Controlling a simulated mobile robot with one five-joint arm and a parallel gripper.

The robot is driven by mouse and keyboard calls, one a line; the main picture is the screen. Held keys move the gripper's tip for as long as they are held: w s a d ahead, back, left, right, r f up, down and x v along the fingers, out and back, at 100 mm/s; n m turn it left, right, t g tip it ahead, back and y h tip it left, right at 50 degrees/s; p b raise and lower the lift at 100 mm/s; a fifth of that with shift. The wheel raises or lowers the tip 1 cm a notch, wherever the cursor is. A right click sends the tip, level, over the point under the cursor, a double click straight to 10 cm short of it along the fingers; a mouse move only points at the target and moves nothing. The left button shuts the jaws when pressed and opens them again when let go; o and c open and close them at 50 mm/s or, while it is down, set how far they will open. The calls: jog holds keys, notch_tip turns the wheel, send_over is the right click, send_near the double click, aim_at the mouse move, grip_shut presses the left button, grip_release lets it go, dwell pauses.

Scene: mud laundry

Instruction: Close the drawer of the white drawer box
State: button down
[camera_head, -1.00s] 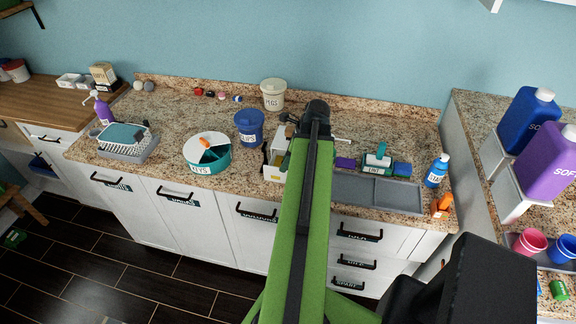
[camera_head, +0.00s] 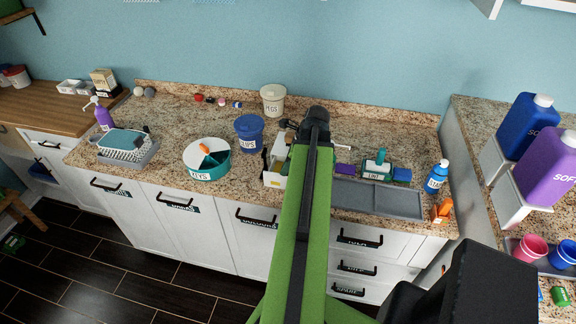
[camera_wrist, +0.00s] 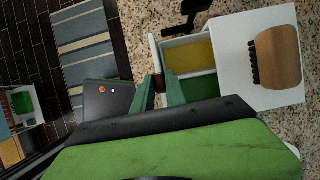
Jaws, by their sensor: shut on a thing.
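The white drawer box (camera_wrist: 228,35) lies at the right in the wrist view, with its drawer (camera_wrist: 153,52) pulled out to the left. Yellow (camera_wrist: 190,55) and green (camera_wrist: 199,88) areas show inside the drawer. My gripper (camera_wrist: 159,88) is at the drawer's front, its two green fingers around a small brown part that looks like the handle (camera_wrist: 159,85). In the head view the box (camera_head: 271,180) stands on the counter, mostly hidden behind my arm, and the fingertips are hidden.
A wooden brush (camera_wrist: 277,57) lies on top of the box. A blue tub (camera_head: 249,135) and a round teal-and-white container (camera_head: 207,160) stand to its left. A grey tray (camera_head: 380,198) lies to the right, near a blue bottle (camera_head: 436,178).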

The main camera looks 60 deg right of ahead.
dwell(0.9)
jog(key=w+d, duration=0.1)
jog(key=d, duration=0.2)
jog(key=w+d, duration=0.1)
jog(key=d, duration=0.2)
jog(key=w+d, duration=0.1)
jog(key=d, duration=0.2)
jog(key=shift+r, duration=0.1)
jog(key=c, duration=1.4)
grip_release()
jog(key=shift+d, duration=0.1)
jog(key=shift+o, duration=0.2)
jog(key=shift+s, duration=0.1)
